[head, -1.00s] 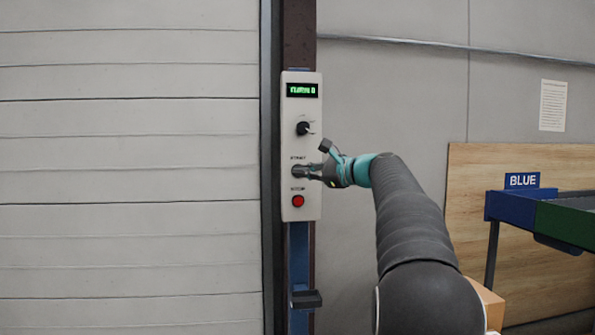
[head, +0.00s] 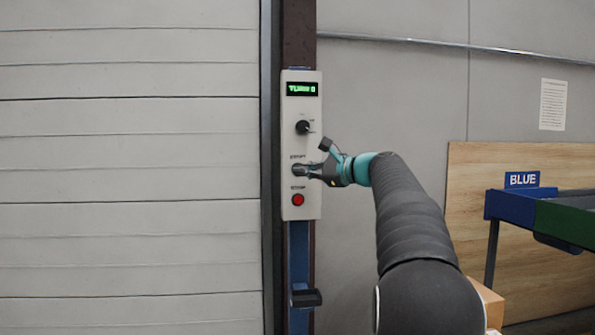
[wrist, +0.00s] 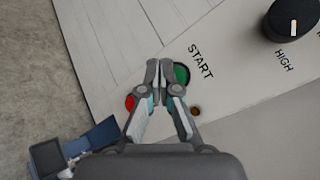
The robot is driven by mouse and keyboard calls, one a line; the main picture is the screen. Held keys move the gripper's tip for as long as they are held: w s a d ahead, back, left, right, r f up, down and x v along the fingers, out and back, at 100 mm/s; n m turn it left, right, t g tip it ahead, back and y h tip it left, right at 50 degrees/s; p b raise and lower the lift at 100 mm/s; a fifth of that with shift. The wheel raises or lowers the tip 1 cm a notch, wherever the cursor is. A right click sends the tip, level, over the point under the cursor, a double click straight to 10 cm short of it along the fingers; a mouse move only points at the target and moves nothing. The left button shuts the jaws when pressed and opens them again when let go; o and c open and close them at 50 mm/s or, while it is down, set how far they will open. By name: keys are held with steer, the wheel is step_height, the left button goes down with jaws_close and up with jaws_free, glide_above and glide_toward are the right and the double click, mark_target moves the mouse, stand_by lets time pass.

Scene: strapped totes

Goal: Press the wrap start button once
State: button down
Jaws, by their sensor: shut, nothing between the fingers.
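The control panel (head: 307,148) is a pale upright box on a dark post, with a green-lit display (head: 302,89) at its top. The green start button (wrist: 181,73) lies beside the word START in the wrist view, partly hidden behind my fingertips. In the head view my gripper (head: 300,170) covers the button's place. My gripper is shut and empty, and its tips (wrist: 157,70) overlap the button's edge in the wrist view; I cannot tell whether they touch it. The red stop button (head: 298,200) sits below, and it also shows in the wrist view (wrist: 130,102).
A black selector knob (head: 303,128) is above the start button. A small dark bracket (head: 306,299) sticks out lower on the post. A blue-and-green rack (head: 513,207) and a cardboard box (head: 489,304) stand to the right. A slatted pale wall (head: 130,170) fills the left.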

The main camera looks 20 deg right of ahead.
steer(key=shift+w, duration=0.15)
steer(key=shift+w+d, duration=0.1)
steer(key=shift+w, duration=0.15)
steer(key=shift+w+d, duration=0.1)
steer(key=shift+w, duration=0.25)
stand_by(0.8)
steer(key=shift+s, duration=0.15)
stand_by(0.3)
steer(key=shift+s+a+b, duration=0.2)
steer(key=shift+s+b, duration=0.25)
steer(key=shift+s, duration=0.15)
steer(key=shift+s, duration=0.1)
steer(key=shift+s+a+b, duration=0.25)
steer(key=shift+s+b, duration=0.2)
steer(key=shift+s, duration=0.35)
steer(key=shift+s+a+b, duration=0.2)
steer(key=shift+s+b, duration=0.25)
steer(key=shift+s, duration=0.3)
steer(key=shift+s+a+b, duration=0.25)
steer(key=shift+s+b, duration=0.2)
steer(key=shift+s, duration=0.35)
